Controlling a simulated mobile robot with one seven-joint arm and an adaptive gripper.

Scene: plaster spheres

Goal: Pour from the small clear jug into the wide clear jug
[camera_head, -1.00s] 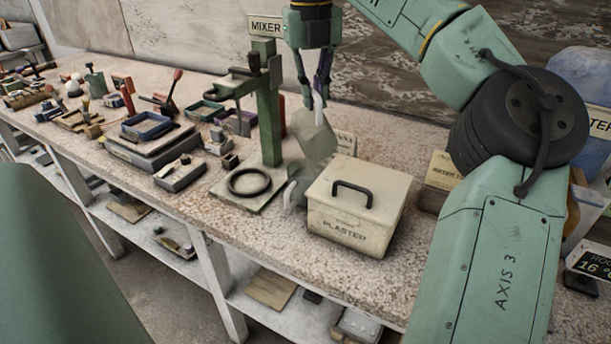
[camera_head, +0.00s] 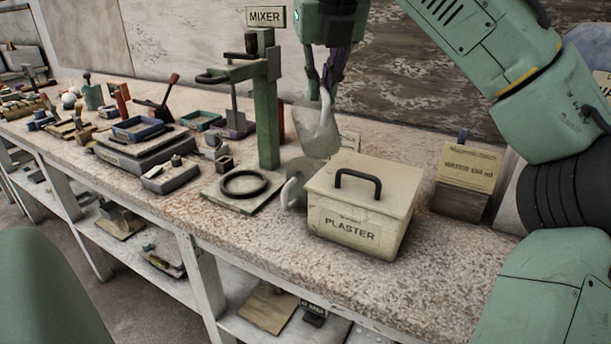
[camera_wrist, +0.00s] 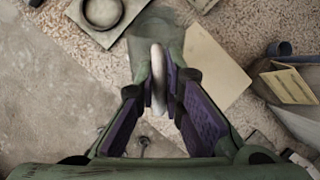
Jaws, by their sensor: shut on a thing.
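The small clear jug (camera_head: 312,137) is in the air above the back left corner of the plaster box, looking tilted. My gripper (camera_head: 325,88) is shut on its pale handle. In the wrist view the handle (camera_wrist: 158,75) stands between my gripper's purple-padded fingers (camera_wrist: 160,95), with the see-through body (camera_wrist: 155,38) beyond it. The wide clear jug (camera_head: 292,190) stands on the bench below, between the mixer base and the box, its handle to the front and its right part hidden by the box. I cannot make out the contents of either jug or any stream.
The lidded plaster box (camera_head: 358,212) stands close right of the wide jug. The green mixer stand (camera_head: 267,120), with a black ring on its base, is on the left. The bench front is clear.

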